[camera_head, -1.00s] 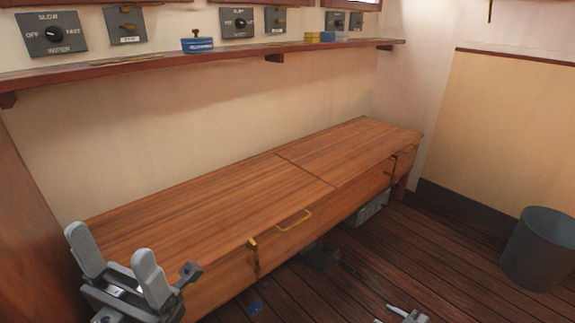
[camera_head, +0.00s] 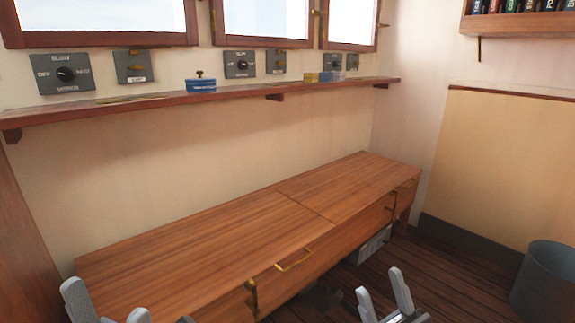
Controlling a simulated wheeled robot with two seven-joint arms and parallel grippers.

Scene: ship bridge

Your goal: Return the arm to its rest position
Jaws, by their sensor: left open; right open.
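My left gripper (camera_head: 108,305) shows at the bottom left, in front of the near end of the wooden bench. Its two grey fingers point up and stand apart, with nothing between them. My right gripper (camera_head: 384,296) shows at the bottom, right of the middle, over the dark floor. Its two fingers also stand apart and are empty. The lower parts of both grippers and the arms are cut off by the bottom edge.
The wooden bench (camera_head: 215,238) has a bare top and brass handles on its front. A shelf (camera_head: 225,97) above it holds a blue box (camera_head: 201,85) and small items. A grey bin (camera_head: 543,280) stands at the right. Dark floor lies between.

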